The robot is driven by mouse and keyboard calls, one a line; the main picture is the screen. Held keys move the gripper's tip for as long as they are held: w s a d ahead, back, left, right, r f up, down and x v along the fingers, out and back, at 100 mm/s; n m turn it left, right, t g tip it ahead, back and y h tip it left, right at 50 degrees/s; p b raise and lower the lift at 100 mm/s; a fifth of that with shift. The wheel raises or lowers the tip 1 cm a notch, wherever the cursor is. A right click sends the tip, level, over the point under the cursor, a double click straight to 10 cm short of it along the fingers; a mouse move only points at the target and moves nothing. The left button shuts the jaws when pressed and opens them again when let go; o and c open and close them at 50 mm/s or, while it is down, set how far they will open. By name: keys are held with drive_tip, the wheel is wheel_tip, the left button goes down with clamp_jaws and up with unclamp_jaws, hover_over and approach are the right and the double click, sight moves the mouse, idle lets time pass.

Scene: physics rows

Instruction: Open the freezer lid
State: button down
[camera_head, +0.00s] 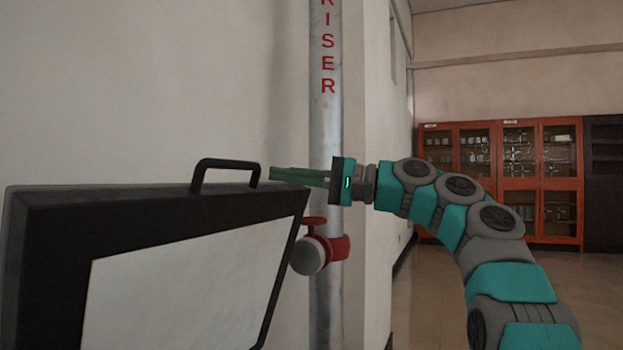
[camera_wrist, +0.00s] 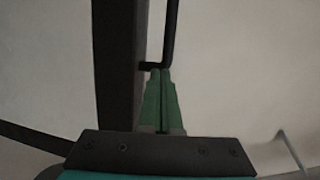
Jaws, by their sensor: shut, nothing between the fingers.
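The freezer lid (camera_head: 40,232) stands raised at a steep tilt at the left of the head view, with its dark frame and pale inner panel showing. Its black bar handle (camera_head: 228,163) sticks up from the top edge. In the wrist view the lid's dark edge (camera_wrist: 120,60) runs up the left and the handle (camera_wrist: 172,30) runs beside it. My gripper (camera_head: 272,174) is shut and empty, its green fingers pointing left at the handle's right end. In the wrist view the fingertips (camera_wrist: 160,73) are close below that end; I cannot tell whether they touch. The freezer body is out of view.
A grey riser pipe (camera_head: 326,120) with a red valve (camera_head: 336,247) stands by the wall, close to my gripper and the lid's right edge. Orange glass-fronted cabinets (camera_head: 500,185) stand far back right. The floor (camera_head: 410,300) before them looks clear.

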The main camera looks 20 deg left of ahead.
drive_tip(key=shift+s+a+r, duration=0.15)
drive_tip(key=shift+a, duration=0.55)
drive_tip(key=shift+h, duration=0.5)
drive_tip(key=a+r+p, duration=0.1)
drive_tip(key=p, duration=0.1)
drive_tip(key=a+r+p, duration=0.1)
drive_tip(key=a+p, duration=0.1)
drive_tip(key=p, duration=0.1)
drive_tip(key=a+p, duration=0.1)
drive_tip(key=p, duration=0.2)
drive_tip(key=shift+w+a+r, duration=0.2)
drive_tip(key=shift+a+r, duration=0.15)
drive_tip(key=shift+r, duration=0.05)
drive_tip(key=shift+w+a+r+p, duration=0.1)
drive_tip(key=shift+a+p, duration=0.6)
drive_tip(key=shift+p, duration=0.25)
drive_tip(key=shift+a+h, duration=0.3)
drive_tip(key=shift+a, duration=0.05)
drive_tip(key=shift+f+m, duration=0.2)
drive_tip(key=shift+m, duration=0.1)
